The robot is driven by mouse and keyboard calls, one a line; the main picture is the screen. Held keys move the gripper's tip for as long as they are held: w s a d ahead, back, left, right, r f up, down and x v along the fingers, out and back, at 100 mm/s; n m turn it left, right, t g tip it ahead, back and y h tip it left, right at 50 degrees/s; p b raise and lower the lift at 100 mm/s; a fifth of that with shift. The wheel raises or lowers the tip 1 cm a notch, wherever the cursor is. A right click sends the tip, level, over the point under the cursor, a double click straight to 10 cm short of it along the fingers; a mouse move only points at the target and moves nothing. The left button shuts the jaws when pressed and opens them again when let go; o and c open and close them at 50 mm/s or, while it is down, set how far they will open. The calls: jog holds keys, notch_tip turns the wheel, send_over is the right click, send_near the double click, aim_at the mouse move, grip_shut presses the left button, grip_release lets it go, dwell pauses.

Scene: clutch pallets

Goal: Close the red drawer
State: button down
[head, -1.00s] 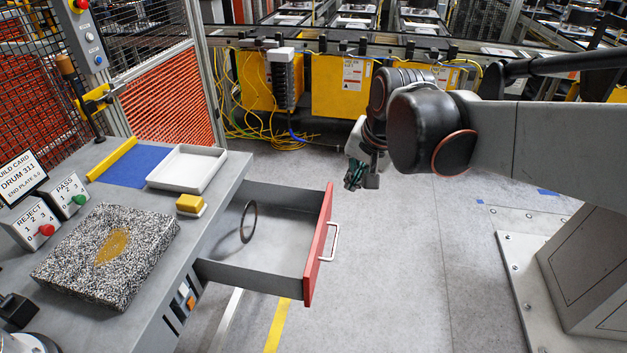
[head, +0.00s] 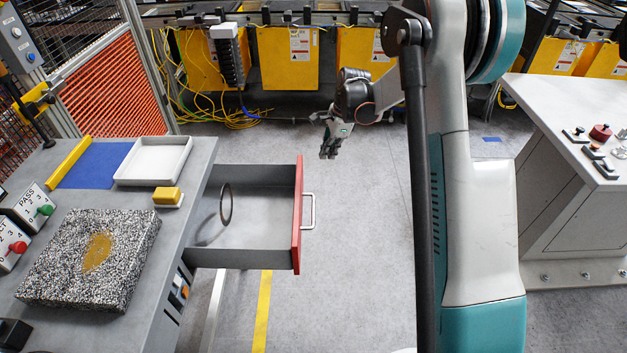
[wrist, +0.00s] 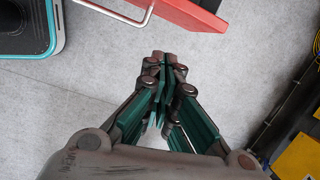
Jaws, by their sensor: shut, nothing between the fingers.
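The red drawer (head: 298,213) stands pulled out from the right side of the grey workbench, its red front facing right with a pale bar handle (head: 309,211). A dark ring (head: 226,204) stands upright inside the drawer. My gripper (head: 328,153) is shut and empty, beyond the drawer's far right corner and apart from it. In the wrist view my gripper (wrist: 166,62) points up the picture over the floor. Part of the red drawer front (wrist: 180,12) and its handle (wrist: 148,12) show at the top edge there.
The workbench (head: 190,185) carries a white tray (head: 153,160), a yellow block (head: 167,196) and a speckled slab (head: 90,258). Yellow machine panels (head: 288,58) line the back. A pale console (head: 575,150) stands at right. Floor right of the drawer is clear up to my arm.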

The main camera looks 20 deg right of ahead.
jog(key=w+a+f+m+b, duration=0.1)
jog(key=a+f, duration=0.1)
jog(key=f, duration=0.5)
jog(key=w+a+f+m+b, duration=0.1)
jog(key=w+a+f+b, duration=0.1)
jog(key=f, duration=0.6)
jog(key=shift+a, duration=0.25)
jog(key=shift+a, duration=0.1)
jog(key=w+a, duration=0.3)
jog(key=a, duration=0.5)
jog(key=w+a+b, duration=0.1)
jog(key=w+a, duration=0.2)
jog(key=a, duration=0.6)
jog(key=w+a+b, duration=0.1)
jog(key=w+a, duration=0.2)
jog(key=a, duration=0.6)
jog(key=shift+w+a, duration=0.1)
jog(key=shift+a, duration=0.1)
